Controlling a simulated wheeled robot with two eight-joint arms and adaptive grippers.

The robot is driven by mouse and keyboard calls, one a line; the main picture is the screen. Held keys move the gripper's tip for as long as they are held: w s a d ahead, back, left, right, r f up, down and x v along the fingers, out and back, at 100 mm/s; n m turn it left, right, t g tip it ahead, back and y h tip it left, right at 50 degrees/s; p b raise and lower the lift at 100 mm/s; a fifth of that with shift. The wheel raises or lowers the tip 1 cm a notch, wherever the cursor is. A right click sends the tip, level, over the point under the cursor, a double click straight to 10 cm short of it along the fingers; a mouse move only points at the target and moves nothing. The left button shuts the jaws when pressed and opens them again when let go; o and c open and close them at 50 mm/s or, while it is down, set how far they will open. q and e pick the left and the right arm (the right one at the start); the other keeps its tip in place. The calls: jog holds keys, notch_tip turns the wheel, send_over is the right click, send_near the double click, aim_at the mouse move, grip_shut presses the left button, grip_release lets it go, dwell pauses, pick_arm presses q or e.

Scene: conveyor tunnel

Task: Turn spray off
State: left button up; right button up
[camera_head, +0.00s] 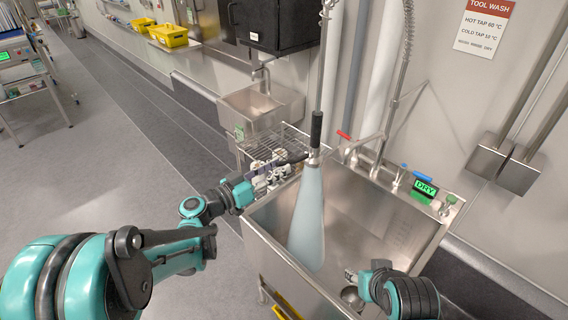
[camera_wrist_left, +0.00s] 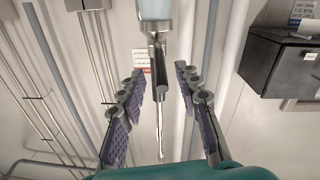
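The spray head (camera_head: 315,135) hangs from a hose over the steel sink, with a black handle. A pale blue cone of water (camera_head: 309,215) comes out of it down into the basin. My left gripper (camera_head: 290,163) reaches in from the left beside the spray head. In the left wrist view, its two purple-padded fingers (camera_wrist_left: 162,98) are spread apart, and the black handle (camera_wrist_left: 160,68) shows between them. Pad contact does not show. My right gripper (camera_head: 352,284) is low at the sink's front right; its fingers are small and partly hidden.
The sink (camera_head: 400,232) has a red lever (camera_head: 343,135), a blue lever (camera_head: 404,166) and a green "DRY" display (camera_head: 425,188) along its back. A wire rack (camera_head: 272,140) with small items stands left of it.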

aim_at(284, 163)
pick_arm(q)
jog(key=shift+x, duration=1.25)
jog(key=shift+w+d, duration=0.2)
grip_shut()
